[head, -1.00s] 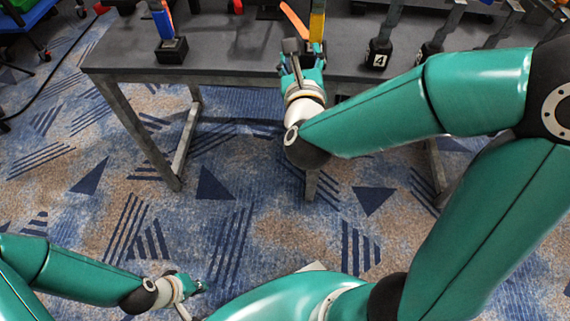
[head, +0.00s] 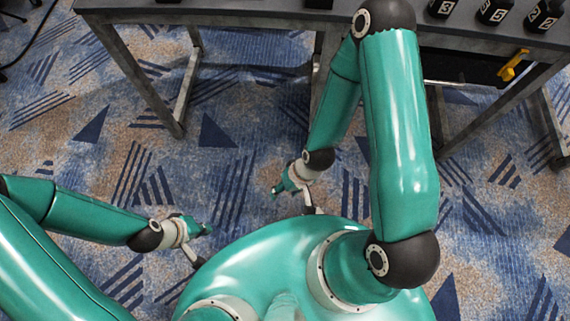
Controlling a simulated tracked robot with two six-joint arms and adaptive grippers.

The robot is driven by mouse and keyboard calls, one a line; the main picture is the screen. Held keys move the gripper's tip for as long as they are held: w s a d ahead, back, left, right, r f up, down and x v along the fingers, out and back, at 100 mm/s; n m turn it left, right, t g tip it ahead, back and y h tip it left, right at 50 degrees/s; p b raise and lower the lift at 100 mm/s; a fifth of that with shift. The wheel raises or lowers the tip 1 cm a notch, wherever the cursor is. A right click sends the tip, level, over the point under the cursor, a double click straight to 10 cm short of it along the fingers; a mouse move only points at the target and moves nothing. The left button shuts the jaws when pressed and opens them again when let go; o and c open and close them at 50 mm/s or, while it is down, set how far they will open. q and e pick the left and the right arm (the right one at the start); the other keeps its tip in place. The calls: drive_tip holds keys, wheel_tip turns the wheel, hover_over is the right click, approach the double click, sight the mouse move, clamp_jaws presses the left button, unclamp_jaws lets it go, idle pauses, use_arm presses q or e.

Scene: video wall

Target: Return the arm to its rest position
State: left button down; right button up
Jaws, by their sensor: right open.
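My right arm is folded back, with its elbow high near the table's front edge and its forearm pointing down toward my base. My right gripper (head: 278,190) is open and hangs over the carpet in front of my base, with nothing seen in it. My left gripper (head: 205,229) is low at the left, over the carpet, and points right. Its fingers are too small to tell whether they are open or shut. The two grippers are apart, with bare carpet between them.
A dark grey table (head: 240,13) with metal legs runs along the top. A yellow item (head: 513,65) is at the right, below the tabletop. The patterned carpet (head: 235,170) is clear around both grippers.

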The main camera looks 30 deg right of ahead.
drive_tip(key=shift+r, duration=0.15)
wheel_tip(320, 180, up, 23)
drive_tip(key=p, duration=2.3)
drive_tip(key=shift+w+r, duration=0.15)
drive_tip(key=shift+w, duration=0.05)
drive_tip(key=shift+c, duration=0.3)
